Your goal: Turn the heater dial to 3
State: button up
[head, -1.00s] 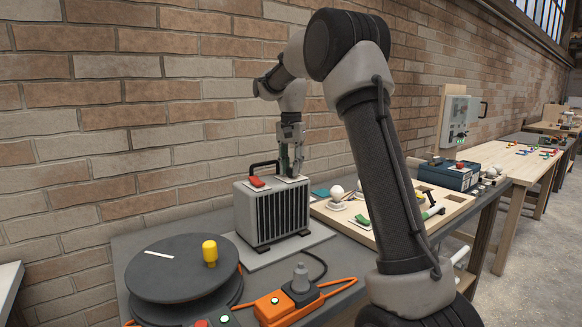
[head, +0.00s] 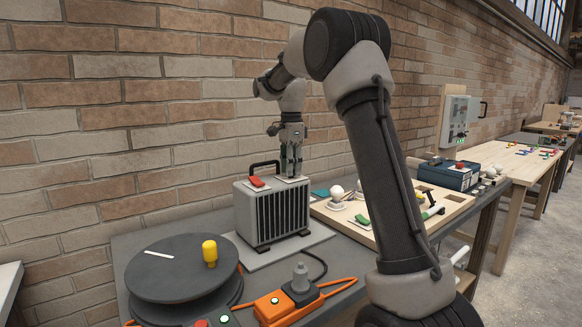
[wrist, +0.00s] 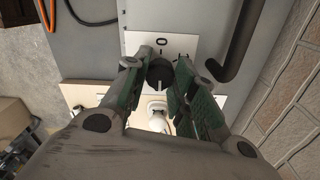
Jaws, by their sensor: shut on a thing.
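The grey heater (head: 250,213) with a black front grille stands on the bench in the head view. A white dial plate (wrist: 185,45) on its top carries a printed 0 in the wrist view. The dark round dial (wrist: 158,70) sits between my fingers there, with a pale pointer line toward the picture bottom, away from the 0. My gripper (head: 291,174) reaches straight down onto the heater's top and is shut on the dial. In the wrist view my gripper's fingers (wrist: 160,82) flank the dial and hide part of the plate; no 3 can be read.
A red switch (head: 257,183) and a black handle (head: 264,165) are on the heater's top beside my gripper. A cable reel (head: 182,268) and an orange power strip (head: 275,306) lie in front. A wooden board (head: 345,222) with parts is right. The brick wall is close behind.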

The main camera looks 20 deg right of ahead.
dwell(0.4)
jog(key=o, duration=1.1)
jog(key=shift+c, duration=0.2)
jog(key=shift+r, duration=0.1)
notch_tip(320, 180, up, 12)
